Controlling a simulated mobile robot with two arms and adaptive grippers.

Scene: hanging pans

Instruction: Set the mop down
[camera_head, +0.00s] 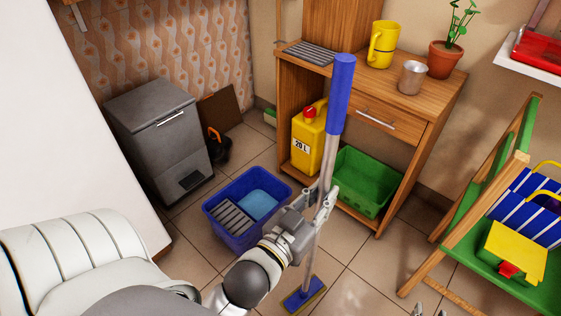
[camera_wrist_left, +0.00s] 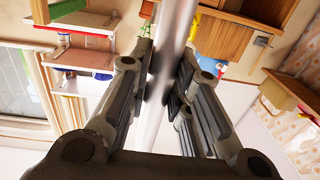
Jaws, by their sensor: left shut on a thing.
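The mop has a blue grip at the top, a thin silver pole (camera_head: 328,160) and a flat blue head with a yellow edge (camera_head: 303,295). It is nearly upright, leaning slightly, with its head low at the floor; I cannot tell whether it touches. My left gripper (camera_head: 325,200) is shut around the pole below the blue grip. The left wrist view shows the pole (camera_wrist_left: 175,50) between the two fingers (camera_wrist_left: 162,90). Only two small grey fingertips of my right gripper (camera_head: 429,311) show at the bottom edge, apart with nothing seen between them.
A blue crate (camera_head: 214,223) stands left of the mop. A wooden desk (camera_head: 440,98) with a green bin (camera_head: 362,205) and yellow canister (camera_head: 300,148) below is behind it. A green-and-wood stepladder (camera_head: 463,228) stands right. Bare tiles (camera_head: 350,290) lie right of the mop head.

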